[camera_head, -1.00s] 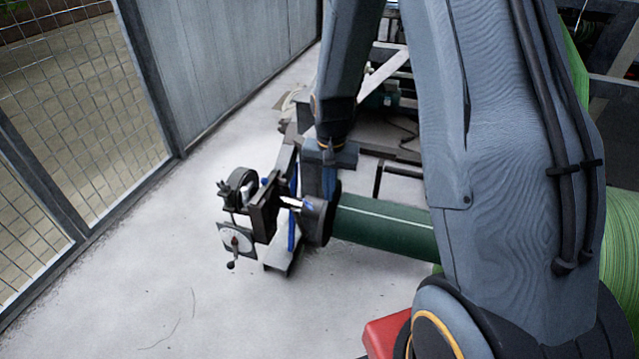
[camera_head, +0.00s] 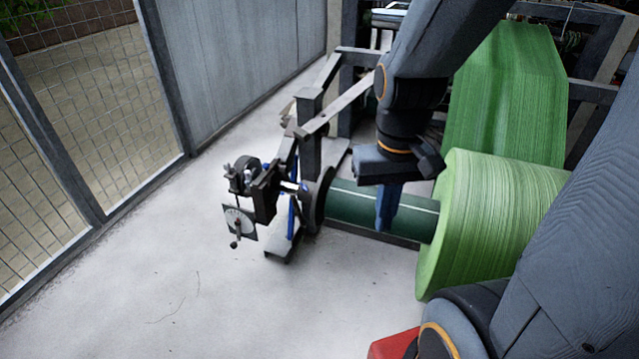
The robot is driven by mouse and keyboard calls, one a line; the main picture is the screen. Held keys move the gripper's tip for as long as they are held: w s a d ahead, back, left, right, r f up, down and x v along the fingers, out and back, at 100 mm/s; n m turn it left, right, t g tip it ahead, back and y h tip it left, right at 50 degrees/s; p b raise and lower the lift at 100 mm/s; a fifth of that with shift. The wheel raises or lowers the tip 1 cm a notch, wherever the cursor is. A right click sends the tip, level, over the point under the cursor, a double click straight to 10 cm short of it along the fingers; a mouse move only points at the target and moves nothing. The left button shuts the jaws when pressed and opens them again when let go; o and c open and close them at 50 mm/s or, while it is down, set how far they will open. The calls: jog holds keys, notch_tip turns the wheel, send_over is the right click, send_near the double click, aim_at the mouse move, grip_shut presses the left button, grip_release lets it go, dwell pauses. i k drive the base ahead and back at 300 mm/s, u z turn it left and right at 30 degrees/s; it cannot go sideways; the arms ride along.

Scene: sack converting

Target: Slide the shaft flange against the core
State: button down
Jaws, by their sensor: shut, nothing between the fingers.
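The shaft flange (camera_head: 317,203) is a dark upright disc on the shaft (camera_head: 291,187), in the middle of the view. It stands at the left end of the dark green core (camera_head: 350,206). The flange's face looks close against the core end, but I cannot tell if they touch. My gripper (camera_head: 387,212) has blue fingers pointing down over the core, to the right of the flange and apart from it. The fingers are shut and empty. They hide a strip of the core; I cannot tell if they touch it.
A large green woven roll (camera_head: 490,222) sits right of my gripper, with a green web (camera_head: 505,95) rising behind it. A dark stand with a dial (camera_head: 238,222) holds the shaft's left end. A mesh fence (camera_head: 95,105) runs along the left. The floor (camera_head: 190,285) in front is clear.

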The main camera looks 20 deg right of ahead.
aim_at(314, 197)
jog(key=z, duration=0.05)
jog(key=k, duration=0.65)
jog(key=u, duration=0.6)
jog(key=i, duration=1.7)
jog(key=z, duration=0.65)
